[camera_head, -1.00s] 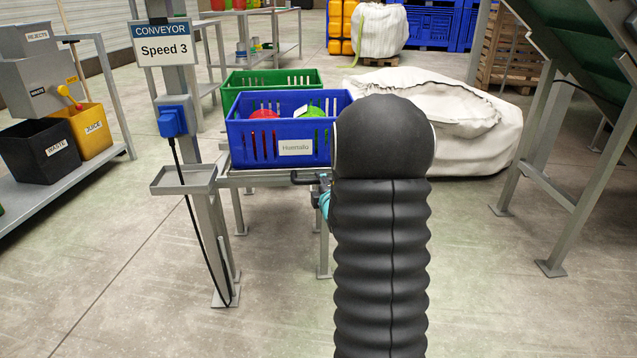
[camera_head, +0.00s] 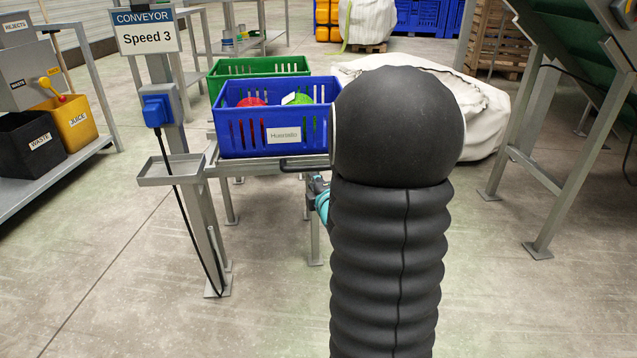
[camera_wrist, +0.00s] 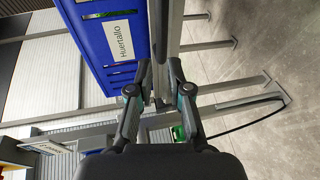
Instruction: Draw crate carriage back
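The crate carriage is a grey metal frame (camera_head: 262,172) carrying a blue slatted crate (camera_head: 300,148) labelled "Huertallo". A dark handle bar (camera_head: 305,163) juts from its front; its right part is hidden behind my arm. In the wrist view a dark bar, which looks like this handle (camera_wrist: 158,30), runs upright in the picture, lined up between my gripper's fingers. My gripper (camera_wrist: 160,68) has its two fingertips apart, one on each side of the bar; contact is not visible.
A conveyor post with a "Speed 3" sign (camera_head: 147,30) and small tray (camera_head: 170,170) stands just left. A green crate (camera_head: 258,68) is behind the blue one. A white sack (camera_head: 480,110) lies behind right; a steel-legged machine (camera_head: 570,185) is right. The front floor is clear.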

